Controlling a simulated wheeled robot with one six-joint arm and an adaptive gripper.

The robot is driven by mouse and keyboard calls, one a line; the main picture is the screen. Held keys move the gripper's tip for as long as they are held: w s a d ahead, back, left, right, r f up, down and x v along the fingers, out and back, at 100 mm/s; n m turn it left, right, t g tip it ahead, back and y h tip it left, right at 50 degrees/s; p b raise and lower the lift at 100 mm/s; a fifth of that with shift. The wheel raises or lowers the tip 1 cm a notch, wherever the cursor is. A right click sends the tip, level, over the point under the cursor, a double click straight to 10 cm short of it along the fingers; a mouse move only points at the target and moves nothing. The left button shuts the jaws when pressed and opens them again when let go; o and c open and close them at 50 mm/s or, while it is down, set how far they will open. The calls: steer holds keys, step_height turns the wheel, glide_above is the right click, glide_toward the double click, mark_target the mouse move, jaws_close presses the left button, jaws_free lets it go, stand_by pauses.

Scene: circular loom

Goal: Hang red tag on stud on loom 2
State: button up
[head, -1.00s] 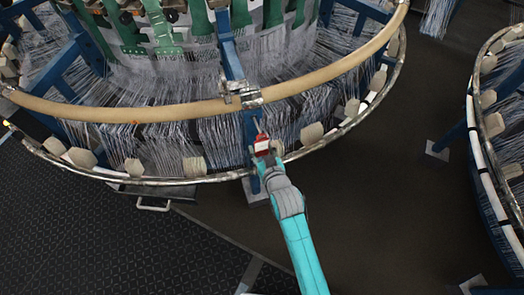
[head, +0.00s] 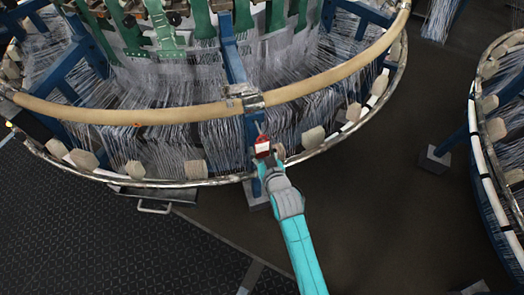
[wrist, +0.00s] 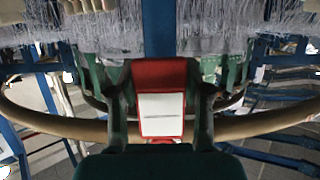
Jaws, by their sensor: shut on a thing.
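The red tag (head: 262,147) with a white label is in my gripper in front of the near blue post (head: 252,128) of the loom. My gripper (head: 267,160) is shut on it. In the wrist view the tag (wrist: 161,70) stands upright between the two fingers of my gripper (wrist: 160,105), its label facing the camera. A thin pale pin (head: 258,127) shows just above the tag at the post; I cannot tell whether it is the stud or whether it touches the tag. No hole in the tag can be made out.
The loom's tan ring (head: 180,113) and lower metal rim (head: 225,180) curve across the post, with several pale blocks along the rim. Fine threads hang behind. Another loom (head: 478,130) stands at the right edge. Dark floor (head: 370,215) lies open between them.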

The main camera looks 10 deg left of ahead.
steer(key=shift+f, duration=0.2)
steer(key=o, duration=1.4)
steer(key=shift+c, duration=0.2)
steer(key=v, duration=0.9)
steer(key=shift+f, duration=0.35)
steer(key=shift+s, duration=0.1)
